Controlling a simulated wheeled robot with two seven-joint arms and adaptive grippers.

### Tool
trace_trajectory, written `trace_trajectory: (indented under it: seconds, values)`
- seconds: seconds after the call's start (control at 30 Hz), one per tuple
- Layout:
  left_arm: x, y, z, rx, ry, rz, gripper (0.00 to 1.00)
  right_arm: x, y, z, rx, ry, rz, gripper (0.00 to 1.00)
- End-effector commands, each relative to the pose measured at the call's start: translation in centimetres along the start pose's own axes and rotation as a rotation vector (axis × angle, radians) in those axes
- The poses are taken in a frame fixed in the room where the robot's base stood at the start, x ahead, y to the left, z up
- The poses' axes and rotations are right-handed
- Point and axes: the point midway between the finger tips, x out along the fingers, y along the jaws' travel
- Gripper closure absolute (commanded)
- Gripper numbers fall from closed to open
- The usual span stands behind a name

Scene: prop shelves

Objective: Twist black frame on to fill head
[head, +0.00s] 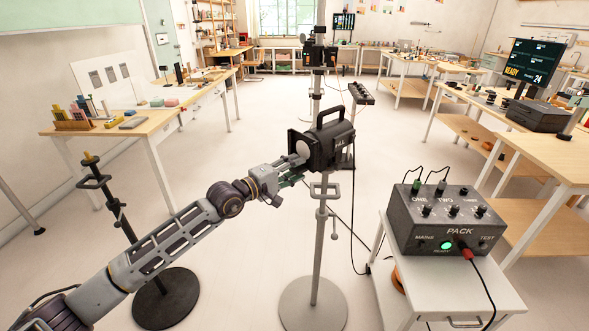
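The fill head (332,148) is a black lamp head with a top handle and a partly legible white label, upright on a grey stand (318,250). Its pale round front (303,149) faces left. A black square frame (292,140) stands at that front; its lower part is hidden by my gripper, and I cannot tell if it is seated. My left gripper (299,163) reaches in from the lower left, with its fingertips at the frame and the lamp front. Whether the fingers are closed on the frame is unclear. My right gripper is out of view.
A black pack (445,225) with knobs, a lit green button and cables sits on a white cart (470,297) at right. A black stand (165,298) stands at left. Another lamp head (318,56) is behind. Benches line both sides; open floor lies between.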

Motion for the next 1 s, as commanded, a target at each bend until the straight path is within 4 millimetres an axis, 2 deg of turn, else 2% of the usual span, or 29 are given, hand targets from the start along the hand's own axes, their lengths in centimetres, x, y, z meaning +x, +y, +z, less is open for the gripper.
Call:
trace_trajectory:
  seconds: [1.0]
  values:
    - [-7.0,0.0,-0.1,0.001,0.001,0.000,0.61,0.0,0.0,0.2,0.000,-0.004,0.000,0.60]
